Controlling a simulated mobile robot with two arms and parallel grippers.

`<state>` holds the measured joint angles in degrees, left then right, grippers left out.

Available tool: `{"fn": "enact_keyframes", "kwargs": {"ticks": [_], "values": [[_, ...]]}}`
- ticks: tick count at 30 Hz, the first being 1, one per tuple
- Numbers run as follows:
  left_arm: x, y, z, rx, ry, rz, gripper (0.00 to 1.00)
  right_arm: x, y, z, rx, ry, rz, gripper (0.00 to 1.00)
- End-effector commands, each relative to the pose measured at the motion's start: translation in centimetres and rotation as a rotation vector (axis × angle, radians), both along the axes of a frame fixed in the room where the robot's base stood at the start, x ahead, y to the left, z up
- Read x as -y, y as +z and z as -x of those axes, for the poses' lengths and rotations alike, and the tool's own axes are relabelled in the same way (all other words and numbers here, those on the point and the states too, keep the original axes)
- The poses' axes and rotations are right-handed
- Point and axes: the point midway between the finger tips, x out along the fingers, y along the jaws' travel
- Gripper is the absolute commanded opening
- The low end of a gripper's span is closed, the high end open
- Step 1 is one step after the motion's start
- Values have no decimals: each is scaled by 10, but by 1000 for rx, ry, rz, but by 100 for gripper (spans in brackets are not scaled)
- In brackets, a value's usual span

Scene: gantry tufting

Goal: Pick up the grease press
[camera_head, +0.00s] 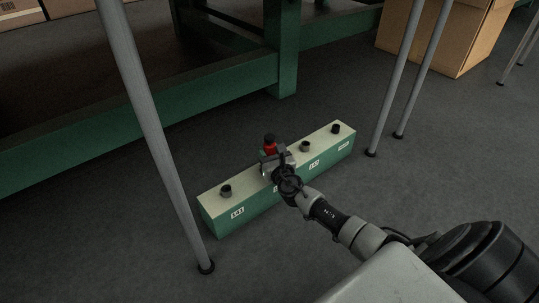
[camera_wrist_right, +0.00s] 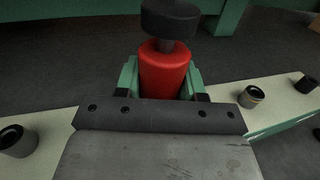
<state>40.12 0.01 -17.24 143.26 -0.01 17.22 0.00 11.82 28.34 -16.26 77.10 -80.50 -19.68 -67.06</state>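The grease press (camera_head: 270,146) is a red cylinder with a black cap, standing upright at the long green block with a cream top (camera_head: 321,142). In the right wrist view the press (camera_wrist_right: 164,70) stands straight ahead, between the green finger pads of my right gripper (camera_wrist_right: 162,82). The pads lie close along both its sides; whether they press on it is not clear. The lower part of the press is hidden by the gripper body. In the head view my right gripper (camera_head: 272,162) is at the block's middle, at the press. My left gripper is out of view.
Black sockets (camera_head: 225,190) (camera_head: 305,146) stick up from the block on both sides. Thin grey legs (camera_head: 160,130) (camera_head: 395,80) stand at left and right of it. A green bench frame (camera_head: 285,60) is behind, a cardboard box (camera_head: 440,35) at back right.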

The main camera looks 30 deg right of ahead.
Motion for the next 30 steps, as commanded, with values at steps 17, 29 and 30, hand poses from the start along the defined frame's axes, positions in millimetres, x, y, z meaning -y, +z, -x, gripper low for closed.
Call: {"fn": "enact_keyframes", "kwargs": {"ticks": [17, 29, 30], "values": [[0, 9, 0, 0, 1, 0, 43, 0, 10, 0, 2, 0, 0, 6], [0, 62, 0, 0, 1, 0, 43, 19, 64, 21, -1, 0, 6, 6], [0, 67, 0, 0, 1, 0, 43, 26, 69, 28, -1, -1, 6, 6]]}}
